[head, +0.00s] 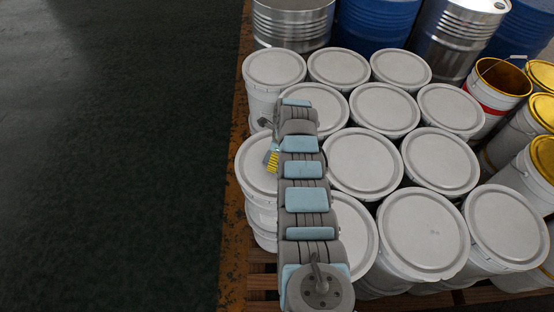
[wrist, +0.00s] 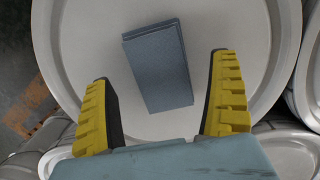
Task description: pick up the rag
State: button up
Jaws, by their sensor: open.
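The rag (wrist: 158,65) is a folded blue-grey rectangle lying flat, slightly turned, on a white bucket lid (wrist: 235,25) in the wrist view. My gripper (wrist: 161,68) is open, with one yellow ribbed finger to the left and one to the right of the rag. The rag lies between and beyond the fingertips, apart from both in the picture. How high the fingertips are above the lid is hard to tell. In the head view my gripper (head: 272,158) is over a lid in the left column of buckets, and my arm hides much of that lid.
Several lidded white buckets (head: 362,160) stand close together on a wooden pallet (head: 262,283). Steel drums (head: 292,22) and blue drums (head: 375,22) stand behind. An open bucket (head: 503,78) with a wire handle is at right. Dark floor (head: 110,160) at left is clear.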

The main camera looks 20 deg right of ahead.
jog(key=shift+w+f, duration=0.15)
jog(key=shift+f, duration=0.6)
jog(key=shift+c, duration=0.5)
jog(key=c, duration=1.2)
jog(key=shift+o, duration=0.2)
